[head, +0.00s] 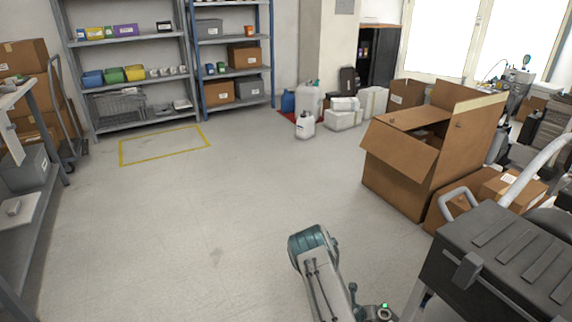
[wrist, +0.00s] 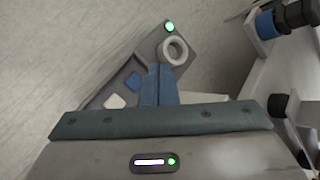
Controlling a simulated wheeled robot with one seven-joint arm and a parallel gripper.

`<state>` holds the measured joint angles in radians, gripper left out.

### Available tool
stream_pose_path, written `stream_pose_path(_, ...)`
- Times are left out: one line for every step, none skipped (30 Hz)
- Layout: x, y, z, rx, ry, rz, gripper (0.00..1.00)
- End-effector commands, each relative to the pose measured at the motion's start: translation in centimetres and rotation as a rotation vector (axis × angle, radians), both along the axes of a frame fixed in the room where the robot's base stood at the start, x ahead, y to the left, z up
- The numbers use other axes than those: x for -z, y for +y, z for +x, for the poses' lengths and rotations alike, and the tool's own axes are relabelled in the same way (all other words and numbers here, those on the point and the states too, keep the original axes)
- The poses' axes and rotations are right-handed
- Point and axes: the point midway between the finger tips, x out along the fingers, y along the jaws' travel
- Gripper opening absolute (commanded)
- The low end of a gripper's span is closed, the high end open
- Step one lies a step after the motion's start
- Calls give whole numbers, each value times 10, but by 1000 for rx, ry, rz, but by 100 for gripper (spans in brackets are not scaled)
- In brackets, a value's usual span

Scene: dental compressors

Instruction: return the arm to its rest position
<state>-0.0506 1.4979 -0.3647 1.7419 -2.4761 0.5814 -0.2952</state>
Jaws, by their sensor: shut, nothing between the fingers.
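My arm reaches into the bottom middle of the head view, with a teal joint cover and a pale link. My gripper shows in the wrist view (wrist: 158,78); its two blue fingers are together with nothing between them. In that view the fingers lie in front of a grey panel (wrist: 188,45) with a lit green button, a pale ring, and blue and white square buttons. Whether the fingertips touch the panel I cannot tell. The gripper cannot be made out in the head view.
An open cardboard box (head: 400,172) stands on the floor at right. A black case (head: 505,258) is at the lower right. Shelving (head: 130,42) lines the back, behind a yellow floor outline (head: 163,146). A grey rack (head: 40,215) is at left. The middle floor is clear.

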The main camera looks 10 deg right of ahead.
Motion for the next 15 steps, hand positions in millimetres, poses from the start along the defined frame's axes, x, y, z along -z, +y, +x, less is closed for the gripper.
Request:
stream_pose_path(-13, 0, 5, 18, -21, 1, 0)
stream_pose_path(-21, 0, 7, 33, -37, 3, 0)
stream_pose_path(-37, 0, 12, 63, -66, 6, 0)
stream_pose_path(-51, -1, 16, 91, -93, 8, 0)
stream_pose_path(-67, -1, 20, 123, -125, 12, 0)
stream_pose_path(-90, -1, 26, 173, -171, 18, 0)
stream_pose_path(-110, -2, 30, 213, -209, 22, 0)
stream_pose_path(-129, -2, 33, 255, -247, 28, 0)
stream_pose_path(-154, -2, 36, 313, -297, 37, 0)
stream_pose_path(-173, -1, 38, 356, -335, 45, 0)
stream_pose_path(-191, -1, 40, 398, -371, 53, 0)
stream_pose_path(-216, -1, 41, 456, -421, 64, 0)
stream_pose_path(-234, 0, 41, 498, -455, 72, 0)
stream_pose_path(-251, 1, 41, 540, -490, 82, 0)
stream_pose_path(-274, 2, 40, 597, -535, 96, 0)
